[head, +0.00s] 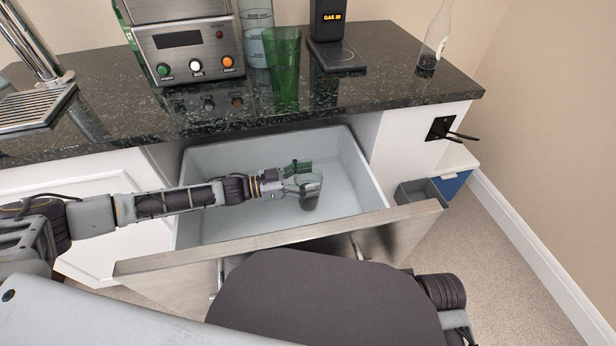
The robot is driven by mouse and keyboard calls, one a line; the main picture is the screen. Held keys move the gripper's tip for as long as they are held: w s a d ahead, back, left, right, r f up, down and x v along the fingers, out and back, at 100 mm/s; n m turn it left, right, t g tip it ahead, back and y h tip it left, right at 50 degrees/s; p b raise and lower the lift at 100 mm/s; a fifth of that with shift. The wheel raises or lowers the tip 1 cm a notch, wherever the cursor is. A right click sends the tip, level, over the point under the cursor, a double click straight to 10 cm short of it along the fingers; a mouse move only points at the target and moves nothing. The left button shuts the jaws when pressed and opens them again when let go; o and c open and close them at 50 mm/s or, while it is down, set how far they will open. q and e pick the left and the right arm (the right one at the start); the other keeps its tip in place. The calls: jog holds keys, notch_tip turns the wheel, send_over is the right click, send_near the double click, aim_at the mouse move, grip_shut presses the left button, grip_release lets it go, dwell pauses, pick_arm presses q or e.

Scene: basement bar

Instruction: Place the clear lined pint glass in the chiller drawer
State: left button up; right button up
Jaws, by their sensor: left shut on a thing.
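My left gripper (287,183) is shut on a small clear glass (310,196) and holds it over the open chiller drawer (225,153). The glass looks tilted, with a darker lower part; I cannot make out lines on it, or whether it touches the drawer floor. The drawer is a pale grey box with a metal front, pulled out below the counter, and no other object shows in it. My right gripper is not in view.
On the dark stone counter (400,100) stand a steel machine with buttons (185,50), a tall clear marked vessel (257,40), a green glass (285,70), a black display unit (328,20) and a bottle (436,42).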

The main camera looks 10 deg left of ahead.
pick_arm(q)
jog(key=shift+f, duration=0.25)
jog(key=o, duration=2)
jog(key=shift+c, duration=0.2)
